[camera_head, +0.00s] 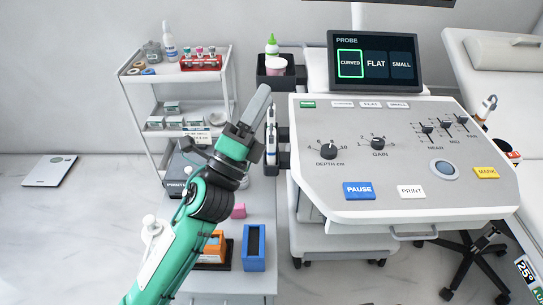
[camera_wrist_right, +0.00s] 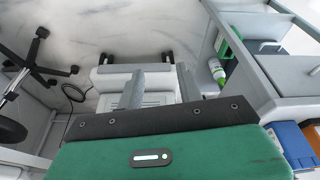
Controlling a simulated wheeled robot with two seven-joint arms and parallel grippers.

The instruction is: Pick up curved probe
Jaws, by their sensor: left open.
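A white probe (camera_head: 271,138) with dark parts stands upright in a holder at the console's left side. A second white probe (camera_head: 487,107) stands at the console's right edge. I cannot tell from their shapes which is the curved one. On the screen (camera_head: 376,63), the word CURVED is framed in green. My left gripper (camera_head: 262,106) is open, pointing up and away, just left of the first probe and partly overlapping it in the picture; contact cannot be told. My right gripper (camera_wrist_right: 163,84) shows in the right wrist view, open and empty, above the floor area.
The console (camera_head: 400,165) fills the right side. A white trolley (camera_head: 139,100) with bottles and boxes stands at the back left. A blue box (camera_head: 254,262) and an orange box (camera_head: 212,252) sit on a grey surface below my left arm. A stool (camera_head: 470,250) stands at the lower right.

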